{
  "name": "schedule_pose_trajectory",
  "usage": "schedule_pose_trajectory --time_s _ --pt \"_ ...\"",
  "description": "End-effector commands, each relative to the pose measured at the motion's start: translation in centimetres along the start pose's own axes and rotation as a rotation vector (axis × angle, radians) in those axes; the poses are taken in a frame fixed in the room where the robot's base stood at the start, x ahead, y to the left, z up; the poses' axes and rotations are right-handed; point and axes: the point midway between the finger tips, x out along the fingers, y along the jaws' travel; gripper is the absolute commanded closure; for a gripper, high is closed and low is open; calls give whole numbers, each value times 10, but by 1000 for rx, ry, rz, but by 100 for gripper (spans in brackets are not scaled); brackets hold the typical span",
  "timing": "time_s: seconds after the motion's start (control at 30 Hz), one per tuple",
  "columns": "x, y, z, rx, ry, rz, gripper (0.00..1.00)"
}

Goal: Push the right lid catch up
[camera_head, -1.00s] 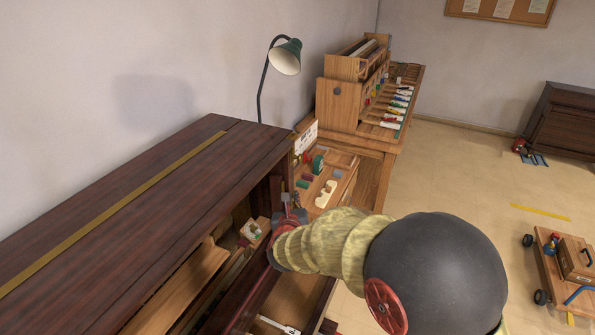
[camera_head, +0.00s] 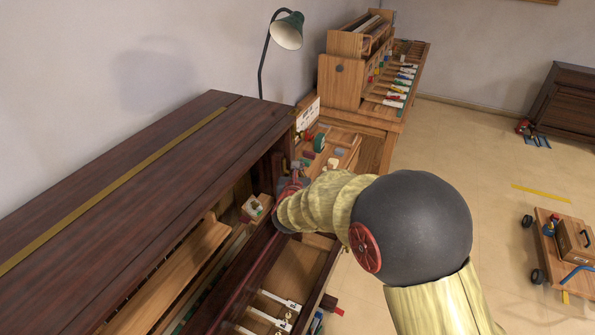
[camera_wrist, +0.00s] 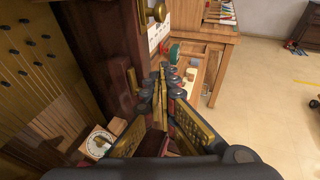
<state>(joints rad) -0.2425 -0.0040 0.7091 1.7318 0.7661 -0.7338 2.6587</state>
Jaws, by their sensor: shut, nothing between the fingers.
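A small brass fitting (camera_wrist: 153,12), which looks like the right lid catch, shows near the top of the dark wooden post (camera_wrist: 118,50) at the piano's right end. Its up or down position cannot be told. My gripper (camera_wrist: 161,74) is shut and empty. In the wrist view its fingertips are below the brass fitting and just right of the post, apart from the fitting in the picture. In the head view my gripper (camera_head: 291,184) is at the right end of the open piano case (camera_head: 130,165), partly hidden by my arm.
A small round dial in a wooden box (camera_wrist: 97,144) sits inside the case, left of my fingers. A workbench (camera_head: 376,135) with tools stands beyond the piano, with a green lamp (camera_head: 287,31) behind. The floor at right is mostly open, with a low cart (camera_head: 552,262).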

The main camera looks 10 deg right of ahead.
Motion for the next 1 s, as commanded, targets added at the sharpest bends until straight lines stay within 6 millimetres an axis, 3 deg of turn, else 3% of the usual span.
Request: schedule_pose_trajectory --time_s 0.3,0.4,0.6,1.0 --pt "58 0 -2 0 0 -1 100" --pt "59 0 19 3 -3 0 100" --pt "64 0 36 1 -1 1 100" --pt "64 0 39 0 -1 1 100"
